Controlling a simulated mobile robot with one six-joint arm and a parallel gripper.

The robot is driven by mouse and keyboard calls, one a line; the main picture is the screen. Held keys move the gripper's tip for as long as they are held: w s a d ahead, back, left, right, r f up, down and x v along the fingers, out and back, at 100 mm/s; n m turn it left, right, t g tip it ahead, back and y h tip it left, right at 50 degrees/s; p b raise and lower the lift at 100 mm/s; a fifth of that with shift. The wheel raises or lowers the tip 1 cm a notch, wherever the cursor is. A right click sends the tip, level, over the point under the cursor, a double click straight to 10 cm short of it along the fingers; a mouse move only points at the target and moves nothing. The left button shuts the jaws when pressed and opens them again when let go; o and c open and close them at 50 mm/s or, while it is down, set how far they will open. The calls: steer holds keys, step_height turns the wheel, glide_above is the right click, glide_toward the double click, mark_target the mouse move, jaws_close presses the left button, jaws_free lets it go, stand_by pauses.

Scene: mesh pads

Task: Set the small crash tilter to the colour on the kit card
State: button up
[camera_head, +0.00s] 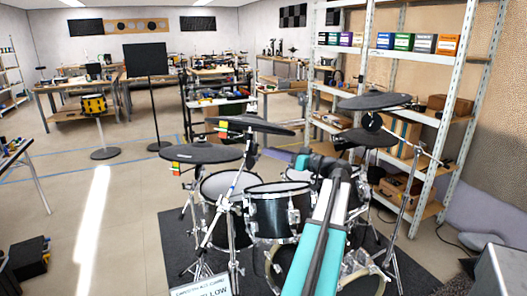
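A kit card (206,287) shows at the bottom edge, partly cut off; its large word ends in "LOW". A dark cymbal pad (203,153) at the left of the drum kit has a small coloured tag, orange, green and yellow, at its near left edge. Another dark pad (258,126), higher and nearer the middle, has a similar small coloured tag at its left. I cannot tell which pad is the small crash or how its tilter is set.
A larger dark pad (374,102) and a lower pad (365,138) stand on the right. A dark drum (275,216) and stand legs crowd the middle. A metal shelf (412,120) stands behind on the right. The floor on the left is mostly clear.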

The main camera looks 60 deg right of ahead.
steer(key=shift+s+a, duration=0.1)
steer(key=shift+s, duration=1.25)
